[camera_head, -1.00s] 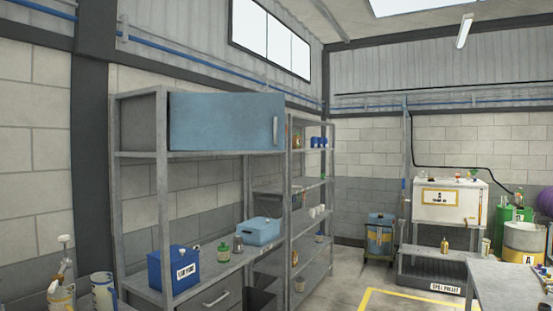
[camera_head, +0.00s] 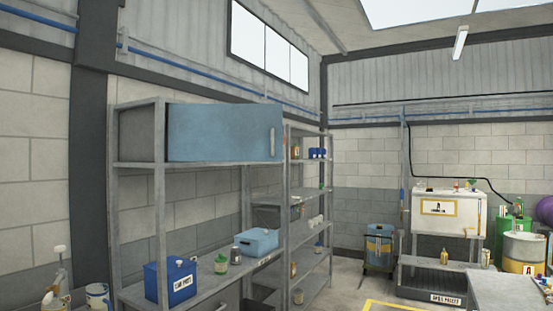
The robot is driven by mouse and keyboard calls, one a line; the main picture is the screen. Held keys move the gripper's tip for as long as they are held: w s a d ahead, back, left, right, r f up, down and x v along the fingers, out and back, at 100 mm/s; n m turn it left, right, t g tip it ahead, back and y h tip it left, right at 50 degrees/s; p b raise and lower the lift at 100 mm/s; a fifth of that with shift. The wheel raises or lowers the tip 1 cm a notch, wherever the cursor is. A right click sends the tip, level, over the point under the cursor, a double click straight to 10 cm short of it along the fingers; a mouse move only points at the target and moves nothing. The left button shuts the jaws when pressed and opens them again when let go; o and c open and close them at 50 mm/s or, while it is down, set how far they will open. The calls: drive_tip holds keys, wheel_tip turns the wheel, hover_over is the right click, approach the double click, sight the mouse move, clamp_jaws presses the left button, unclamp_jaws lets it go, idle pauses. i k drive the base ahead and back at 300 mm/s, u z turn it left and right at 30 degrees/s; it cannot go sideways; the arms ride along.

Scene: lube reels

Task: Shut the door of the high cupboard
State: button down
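The high cupboard (camera_head: 137,133) is a grey box on the upper level of a grey metal shelf unit, left of centre. Its flat blue door (camera_head: 222,133) faces right of my view and covers the front. A pale upright handle (camera_head: 272,142) is near the door's right edge. The inside of the cupboard is hidden behind the door. I cannot tell from this angle whether the door is fully flush or stands slightly ajar. My gripper is not in view.
Below are a dark blue box (camera_head: 171,282), small containers and a light blue case (camera_head: 256,242) on the bench shelf. An open rack (camera_head: 308,250) stands just right. A worktable (camera_head: 505,290) is at lower right; floor shows between them.

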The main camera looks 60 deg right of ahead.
sight(226, 132)
drive_tip(key=z, duration=0.8)
drive_tip(key=i, duration=0.65)
drive_tip(key=u, duration=0.35)
